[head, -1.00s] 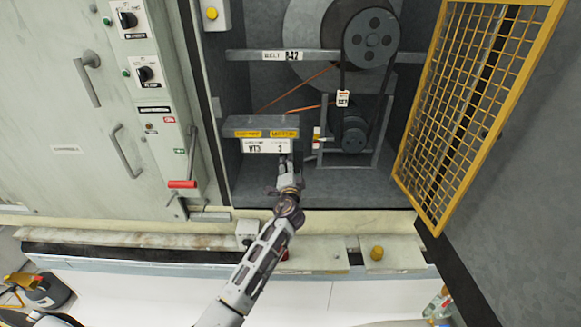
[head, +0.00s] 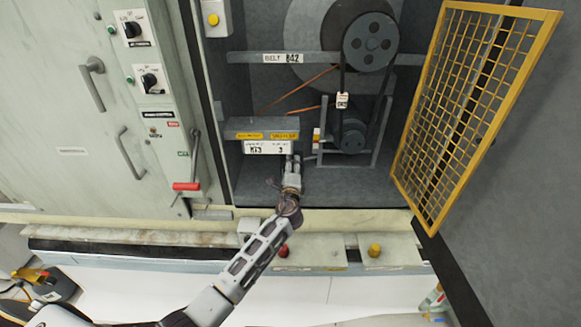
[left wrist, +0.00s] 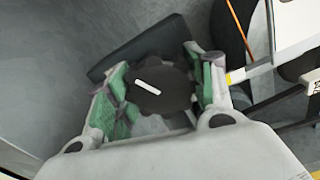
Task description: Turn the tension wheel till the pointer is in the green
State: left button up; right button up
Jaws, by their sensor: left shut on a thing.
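The tension wheel (left wrist: 162,82) is a dark, scalloped knob with a white mark across its face in the left wrist view. My left gripper (left wrist: 158,90) is shut on it, with a green-padded finger on each side. In the head view my left gripper (head: 292,164) reaches into the open bay, just right of the label under the grey box, and the wheel is hidden behind it. A small strip with red and white parts (head: 317,140) stands beside the lower pulley; I cannot make out a pointer or a green zone on it. My right gripper is not in view.
A belt runs round the large upper pulley (head: 371,42) and the lower pulley (head: 350,133). A yellow mesh guard door (head: 470,115) stands open on the right. A ledge with red (head: 283,250) and yellow (head: 375,250) buttons runs below.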

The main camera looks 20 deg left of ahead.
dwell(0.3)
pick_arm(q)
jog(key=o, duration=1)
jog(key=shift+v, duration=6.05)
